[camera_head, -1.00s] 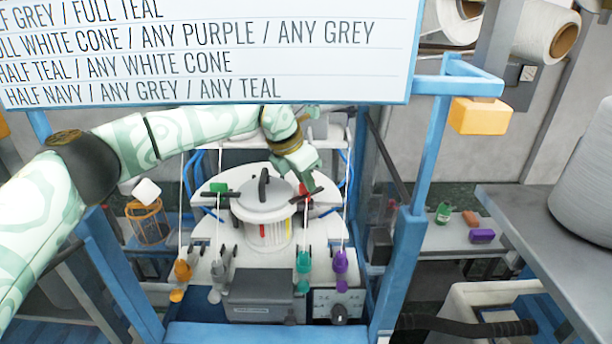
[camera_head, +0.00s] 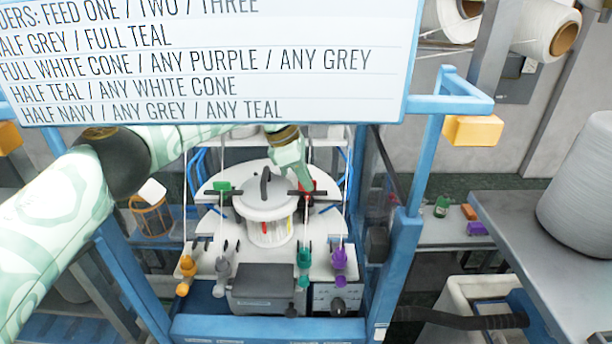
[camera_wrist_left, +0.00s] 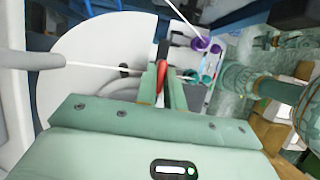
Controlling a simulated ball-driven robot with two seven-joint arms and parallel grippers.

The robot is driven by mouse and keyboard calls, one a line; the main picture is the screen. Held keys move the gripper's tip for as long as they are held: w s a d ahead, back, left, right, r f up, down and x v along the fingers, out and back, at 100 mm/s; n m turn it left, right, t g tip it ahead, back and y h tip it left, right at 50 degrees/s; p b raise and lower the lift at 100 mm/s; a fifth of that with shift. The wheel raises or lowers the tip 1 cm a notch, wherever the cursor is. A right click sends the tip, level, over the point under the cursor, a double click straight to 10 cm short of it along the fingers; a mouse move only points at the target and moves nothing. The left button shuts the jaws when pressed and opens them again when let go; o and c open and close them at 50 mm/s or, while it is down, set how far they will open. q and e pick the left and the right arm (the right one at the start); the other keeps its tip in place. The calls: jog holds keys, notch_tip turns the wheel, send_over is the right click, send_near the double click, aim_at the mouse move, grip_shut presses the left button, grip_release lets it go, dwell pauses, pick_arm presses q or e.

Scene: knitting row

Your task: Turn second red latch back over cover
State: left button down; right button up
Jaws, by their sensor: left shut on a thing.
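The round grey cover (camera_head: 262,203) with a dark upright handle sits on top of the white machine. A latch with a green end (camera_head: 222,186) is at its left edge. The second latch, red (camera_head: 306,201), is at its right edge, mostly hidden by my gripper; its dark bar shows beside the cover's rim. My left gripper (camera_head: 305,188) reaches down from behind and is shut on the red latch. In the left wrist view the red latch (camera_wrist_left: 161,84) shows between the two fingers. My right gripper cannot be made out.
Orange (camera_head: 187,266), grey, teal and purple (camera_head: 339,259) hanging pieces line the machine's front, with thin yarns running up. A grey box (camera_head: 262,287) is at front centre. Blue posts (camera_head: 398,262) flank the machine. A large sign (camera_head: 210,60) hangs above.

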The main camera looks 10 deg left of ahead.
pick_arm(q)
jog(key=shift+f, duration=0.1)
dwell(0.3)
jog(key=c, duration=1.5)
grip_release()
jog(key=shift+a, duration=0.1)
